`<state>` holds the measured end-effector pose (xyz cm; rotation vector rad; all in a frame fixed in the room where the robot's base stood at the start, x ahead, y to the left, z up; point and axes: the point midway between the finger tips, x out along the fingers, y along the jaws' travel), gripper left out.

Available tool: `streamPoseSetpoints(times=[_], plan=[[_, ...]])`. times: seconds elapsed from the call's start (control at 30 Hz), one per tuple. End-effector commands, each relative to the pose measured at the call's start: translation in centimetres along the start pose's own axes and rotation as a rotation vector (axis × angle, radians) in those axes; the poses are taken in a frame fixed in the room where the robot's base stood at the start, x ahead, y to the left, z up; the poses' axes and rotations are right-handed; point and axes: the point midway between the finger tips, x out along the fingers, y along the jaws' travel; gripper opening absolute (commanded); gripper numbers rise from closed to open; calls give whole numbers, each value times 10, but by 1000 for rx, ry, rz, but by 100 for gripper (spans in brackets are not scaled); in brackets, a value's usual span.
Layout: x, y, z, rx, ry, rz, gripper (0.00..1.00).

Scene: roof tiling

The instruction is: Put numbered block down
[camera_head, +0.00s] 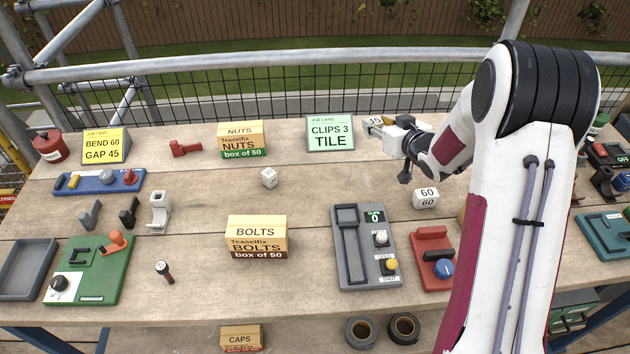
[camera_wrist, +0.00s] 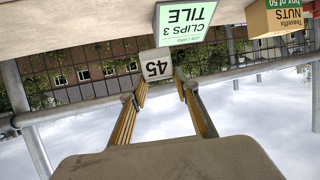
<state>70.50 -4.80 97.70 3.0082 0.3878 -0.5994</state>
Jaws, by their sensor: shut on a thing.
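The numbered block is a small pale block. My gripper (camera_head: 386,124) is shut on the numbered block (camera_head: 373,121) at the back of the bench, right of the green clips job card (camera_head: 330,133). In the wrist view the numbered block (camera_wrist: 156,64) reads 45 and sits at the tips of my gripper's yellow fingers (camera_wrist: 160,88). The job card (camera_wrist: 184,22) shows upside down behind it. Whether the block touches the bench cannot be told. Another white block (camera_head: 426,198) marked 60 stands nearer, and a small white block (camera_head: 269,178) lies mid-bench.
A nuts box (camera_head: 241,139) stands at the back and a bolts box (camera_head: 257,237) in the middle. Bare planks (camera_head: 330,185) lie between the small white block and the 60 block.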

Motion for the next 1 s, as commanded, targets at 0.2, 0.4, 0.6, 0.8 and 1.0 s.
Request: streamPoseSetpoints(times=[0.2,0.4,0.6,0.8,1.0], plan=[[5,-60,-4,-69,2,-164,9],[0,-112,-1,-131,0,-316,9],[-10,-146,5,-179,0,-433,9],[-18,-162,8,-204,0,-491,9],[-19,-163,8,-204,0,-490,9]])
